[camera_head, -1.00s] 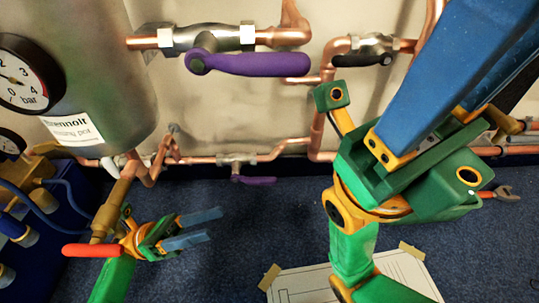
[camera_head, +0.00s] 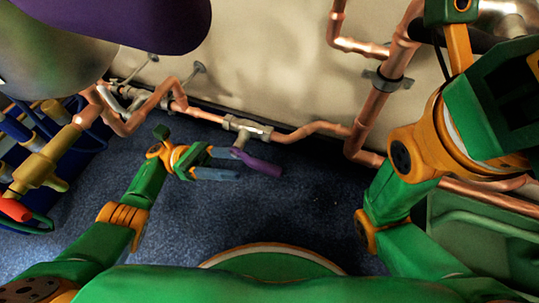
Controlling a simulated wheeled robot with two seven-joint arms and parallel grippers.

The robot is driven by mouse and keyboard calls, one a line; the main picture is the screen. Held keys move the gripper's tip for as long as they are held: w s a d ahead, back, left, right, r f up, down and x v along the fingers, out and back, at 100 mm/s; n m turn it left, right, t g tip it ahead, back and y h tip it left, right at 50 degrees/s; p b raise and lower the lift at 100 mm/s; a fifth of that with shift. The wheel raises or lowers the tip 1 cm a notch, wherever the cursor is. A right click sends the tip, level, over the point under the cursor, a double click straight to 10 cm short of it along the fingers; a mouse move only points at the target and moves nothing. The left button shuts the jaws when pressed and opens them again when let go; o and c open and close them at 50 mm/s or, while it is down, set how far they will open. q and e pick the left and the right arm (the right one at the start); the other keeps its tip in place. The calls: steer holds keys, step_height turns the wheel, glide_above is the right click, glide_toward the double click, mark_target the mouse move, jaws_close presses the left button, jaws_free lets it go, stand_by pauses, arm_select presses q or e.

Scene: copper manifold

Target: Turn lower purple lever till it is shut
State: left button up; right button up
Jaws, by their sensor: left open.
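The lower purple lever (camera_head: 262,166) sits on a small metal valve (camera_head: 246,127) in the low copper pipe, near the middle of the head view. It slants down to the right from the valve, above the blue floor. My left gripper (camera_head: 238,167) is open, with its two blue fingers pointing right. Its fingertips are at the valve end of the lever; the upper finger overlaps the lever's near part in the picture. I cannot tell whether they touch. My right arm (camera_head: 425,145) shows at the right, but its gripper is outside the view.
A large upper purple lever (camera_head: 130,22) fills the top left, close to the camera. Copper pipes (camera_head: 370,115) run along the beige wall. A brass fitting with a red end (camera_head: 38,170) is at the left. Blue carpet (camera_head: 310,205) is open below the lever.

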mark_target(265, 168)
arm_select(q)
steer(key=x, duration=0.7)
jaws_close()
stand_by(1.3)
